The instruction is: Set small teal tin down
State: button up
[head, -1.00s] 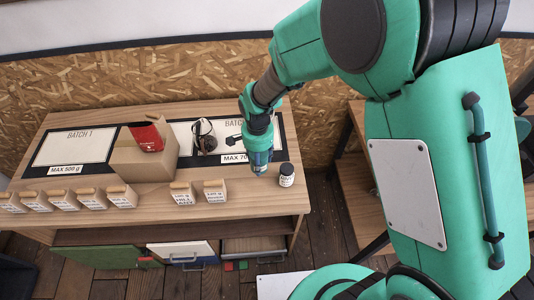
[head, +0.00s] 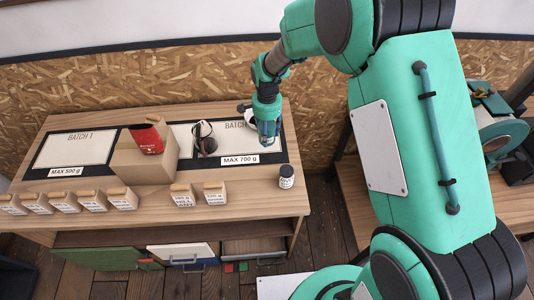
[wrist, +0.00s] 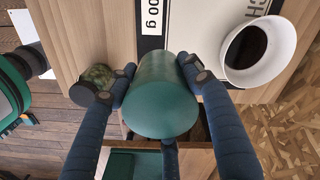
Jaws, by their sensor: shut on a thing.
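The small teal tin (wrist: 163,100) fills the middle of the wrist view, between the blue fingers of my gripper (wrist: 158,72). The fingers press on it from both sides. In the head view my gripper (head: 268,140) points down over the right end of the right-hand batch mat (head: 182,135), just past the MAX 700 g label (head: 240,159). The tin can hardly be told apart from the fingers there. I cannot tell whether its base touches the surface.
A white bowl with dark contents (wrist: 258,48) stands close to the tin. A dark jar (head: 286,176) stands near the table's right edge. A cardboard box (head: 146,163) holds a red packet (head: 148,138). Several small bags (head: 123,199) line the front.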

jog(key=shift+f+b, duration=0.3)
jog(key=shift+f, duration=2.7)
jog(key=shift+f, duration=0.15)
jog(key=shift+f, duration=1.75)
jog(key=shift+f+b, duration=0.15)
jog(key=shift+b, duration=0.15)
jog(key=o, duration=1.3)
notch_tip(320, 180, up, 11)
jog(key=shift+f+p, duration=0.1)
jog(key=shift+p, duration=0.55)
jog(key=shift+r, duration=0.75)
